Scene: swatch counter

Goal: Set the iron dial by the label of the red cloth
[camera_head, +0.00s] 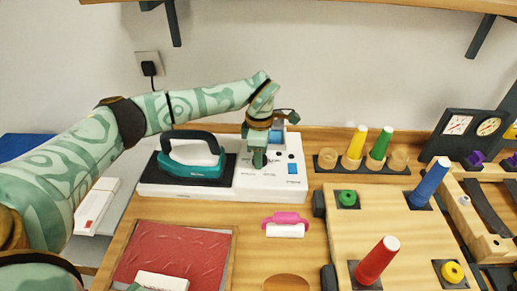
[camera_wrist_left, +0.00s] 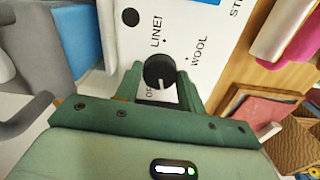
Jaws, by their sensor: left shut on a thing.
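My left gripper (camera_head: 258,160) reaches down onto the white control panel (camera_head: 250,180) right of the teal iron (camera_head: 190,155). In the left wrist view its two fingers (camera_wrist_left: 160,85) are around the black dial (camera_wrist_left: 159,68), shut on it. The words LINEN, partly cut off, and WOOL show beside the dial; other lettering is partly hidden. A pale mark shows on the dial's lower part. The red cloth (camera_head: 170,252) lies in a wooden frame at front left, with a white label (camera_head: 161,282) whose writing I cannot read.
A pink item with a white block (camera_head: 285,230) lies right of the frame. A pegboard (camera_head: 400,235) with coloured cones stands at right. Yellow and green cones (camera_head: 380,143) stand in a rack behind.

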